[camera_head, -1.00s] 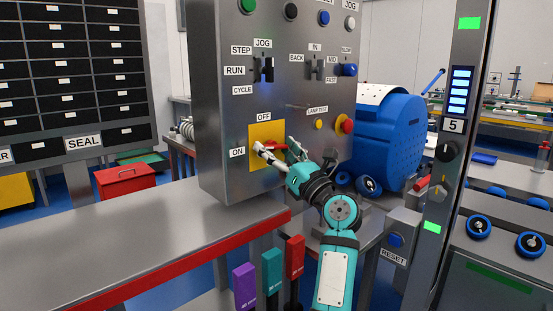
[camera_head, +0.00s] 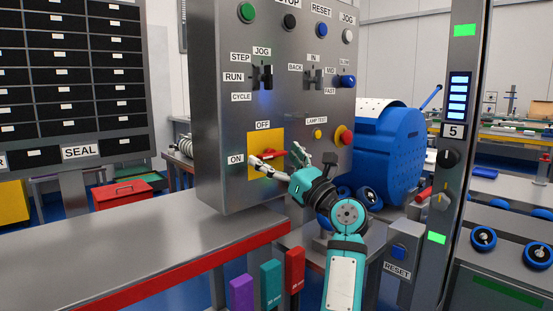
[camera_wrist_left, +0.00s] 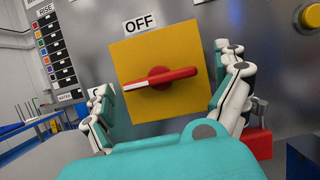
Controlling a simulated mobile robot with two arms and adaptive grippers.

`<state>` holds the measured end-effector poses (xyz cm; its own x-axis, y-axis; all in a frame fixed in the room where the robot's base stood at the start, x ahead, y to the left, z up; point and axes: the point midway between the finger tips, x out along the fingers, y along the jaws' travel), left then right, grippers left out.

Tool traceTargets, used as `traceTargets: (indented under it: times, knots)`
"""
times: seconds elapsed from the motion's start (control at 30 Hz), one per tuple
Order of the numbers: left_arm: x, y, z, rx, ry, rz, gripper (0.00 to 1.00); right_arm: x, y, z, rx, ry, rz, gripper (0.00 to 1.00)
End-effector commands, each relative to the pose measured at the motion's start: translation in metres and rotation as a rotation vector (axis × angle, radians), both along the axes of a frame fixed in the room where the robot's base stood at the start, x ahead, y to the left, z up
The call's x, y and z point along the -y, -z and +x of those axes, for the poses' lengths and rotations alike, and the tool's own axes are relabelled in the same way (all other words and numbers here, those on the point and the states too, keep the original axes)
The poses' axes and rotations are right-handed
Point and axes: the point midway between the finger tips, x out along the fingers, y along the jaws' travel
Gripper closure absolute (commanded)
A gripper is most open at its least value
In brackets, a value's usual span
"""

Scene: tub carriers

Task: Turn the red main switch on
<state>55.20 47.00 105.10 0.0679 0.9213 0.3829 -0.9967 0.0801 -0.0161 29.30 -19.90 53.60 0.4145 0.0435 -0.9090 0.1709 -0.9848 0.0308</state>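The red main switch (camera_head: 268,154) is a rotary handle on a yellow square plate (camera_head: 254,141) on the grey control panel. In the left wrist view the red handle (camera_wrist_left: 181,75) lies nearly level, its white-tipped end pointing left, toward the side of the ON label (camera_head: 236,159). The OFF label (camera_wrist_left: 139,22) is above the plate. My left gripper (camera_head: 275,154) is in front of the plate, its fingers spread on either side of the handle. In the left wrist view both fingers stand apart from the handle, and the left finger partly hides the ON label. My right gripper is out of view.
The panel carries other controls, including a red knob (camera_head: 344,135) and a yellow lamp-test button (camera_head: 318,134) right of the plate. A steel bench (camera_head: 130,255) with a red edge lies below left. A blue motor-like housing (camera_head: 388,155) stands close right of the panel.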

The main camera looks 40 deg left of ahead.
Motion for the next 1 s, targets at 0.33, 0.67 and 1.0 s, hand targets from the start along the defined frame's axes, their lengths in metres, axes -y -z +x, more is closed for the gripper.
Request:
traceTargets:
  times: [0.33,0.67,1.0]
  knots:
    - [0.014,0.006,-0.001,-0.003,0.001,0.000,0.02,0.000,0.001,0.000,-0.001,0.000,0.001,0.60]
    - [0.061,0.026,-0.004,-0.002,0.000,-0.001,0.02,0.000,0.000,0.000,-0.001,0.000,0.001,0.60]
    - [0.069,0.029,-0.005,0.000,0.000,0.000,0.02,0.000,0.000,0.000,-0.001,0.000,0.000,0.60]
